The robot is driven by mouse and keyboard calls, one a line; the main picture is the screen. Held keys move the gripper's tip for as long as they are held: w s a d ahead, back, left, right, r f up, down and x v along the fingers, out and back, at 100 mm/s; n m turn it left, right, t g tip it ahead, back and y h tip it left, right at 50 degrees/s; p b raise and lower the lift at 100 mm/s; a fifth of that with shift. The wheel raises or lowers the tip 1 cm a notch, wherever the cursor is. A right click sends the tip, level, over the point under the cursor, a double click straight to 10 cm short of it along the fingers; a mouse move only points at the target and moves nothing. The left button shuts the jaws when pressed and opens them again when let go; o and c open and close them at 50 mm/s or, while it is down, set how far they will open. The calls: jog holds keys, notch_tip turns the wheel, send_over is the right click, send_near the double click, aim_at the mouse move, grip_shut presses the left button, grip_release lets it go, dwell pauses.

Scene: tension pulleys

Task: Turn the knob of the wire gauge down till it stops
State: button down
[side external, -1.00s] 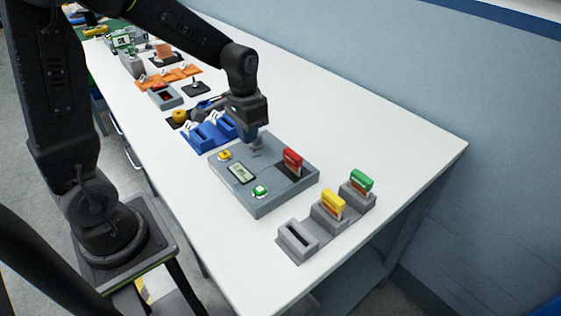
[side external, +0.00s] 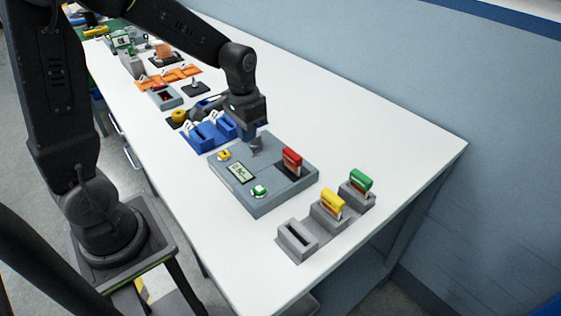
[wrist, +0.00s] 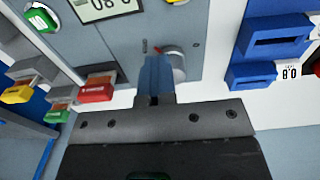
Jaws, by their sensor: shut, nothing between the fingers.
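The wire gauge is a flat grey box (side external: 270,202) on the white table, with a lit display (side external: 241,173) on its top. In the wrist view the display (wrist: 105,6) is upside down, cut by the edge, and seems to read 0.80. The grey knob (side external: 257,146) is at the box's far edge. In the wrist view the knob (wrist: 178,66) shows a red mark beside it. My gripper (side external: 250,137) is shut and empty, its blue fingertips (wrist: 154,70) right beside the knob. I cannot tell whether they touch it.
The box carries a yellow button (side external: 224,155), a green button (side external: 260,191) and a red-handled piece (side external: 292,160). Grey holders with yellow (side external: 333,202) and green (side external: 361,179) pieces stand to the right. A blue slotted block (side external: 208,136) is close behind the box.

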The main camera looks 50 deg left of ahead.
jog(key=shift+s+a+f, duration=0.1)
jog(key=shift+a+f, duration=0.25)
jog(key=shift+a, duration=0.25)
jog(key=shift+a+f, duration=0.3)
jog(key=shift+a, duration=0.25)
jog(key=shift+s, duration=0.2)
jog(key=shift+s+a, duration=0.1)
notch_tip(320, 180, up, 6)
jog(key=shift+r, duration=0.15)
dwell(0.4)
